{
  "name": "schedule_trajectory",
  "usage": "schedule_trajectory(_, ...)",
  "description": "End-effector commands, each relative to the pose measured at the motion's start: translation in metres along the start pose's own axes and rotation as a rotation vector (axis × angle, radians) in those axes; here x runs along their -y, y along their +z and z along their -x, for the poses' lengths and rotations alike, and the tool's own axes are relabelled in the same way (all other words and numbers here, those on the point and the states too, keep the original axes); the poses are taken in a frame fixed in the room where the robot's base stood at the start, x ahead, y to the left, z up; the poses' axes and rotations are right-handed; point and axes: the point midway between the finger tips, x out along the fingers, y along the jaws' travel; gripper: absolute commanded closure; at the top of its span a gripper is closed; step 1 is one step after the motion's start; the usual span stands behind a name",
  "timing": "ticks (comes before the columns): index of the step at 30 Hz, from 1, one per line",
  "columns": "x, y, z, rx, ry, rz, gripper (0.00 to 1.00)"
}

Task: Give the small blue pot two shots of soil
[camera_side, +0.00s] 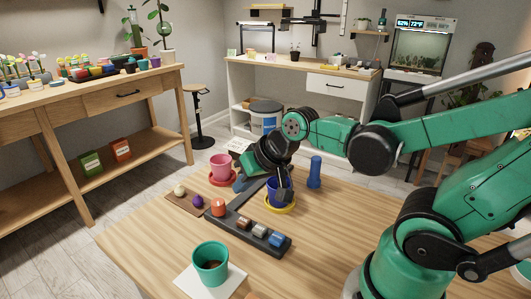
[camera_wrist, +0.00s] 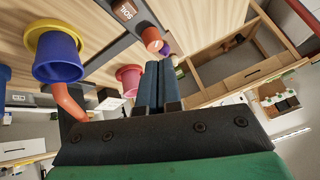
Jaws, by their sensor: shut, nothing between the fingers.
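The small blue pot (camera_side: 285,197) stands upright on a yellow saucer (camera_side: 293,209), partly hidden by my arm in the side view. In the wrist view the blue pot (camera_wrist: 57,66) and its yellow saucer (camera_wrist: 50,30) show at the upper left. A black rack (camera_side: 235,219) holds several small blocks; one in the wrist view bears a "SOIL" label (camera_wrist: 126,9). My gripper (camera_side: 240,185) is above the table between the pink pot and the blue pot, with its fingers (camera_wrist: 158,85) shut and empty.
A pink pot (camera_side: 220,162) stands on a red saucer close to my fingers. A blue cylinder (camera_side: 315,172) stands right of the blue pot. A teal pot (camera_side: 211,263) stands on white paper in front. A brown board (camera_side: 184,203) holds two bulbs. The right front table is clear.

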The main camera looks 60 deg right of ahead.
Motion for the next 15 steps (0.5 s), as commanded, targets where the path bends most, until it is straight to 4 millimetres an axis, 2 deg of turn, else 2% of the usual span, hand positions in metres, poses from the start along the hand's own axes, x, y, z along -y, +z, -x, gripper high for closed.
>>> schedule_trajectory(3,0.007,0.005,0.016,0.001,0.019,0.203,1.00)
schedule_trajectory(6,0.009,0.008,0.025,0.000,0.032,0.320,1.00)
schedule_trajectory(15,0.010,0.009,0.029,-0.001,0.040,0.380,1.00)
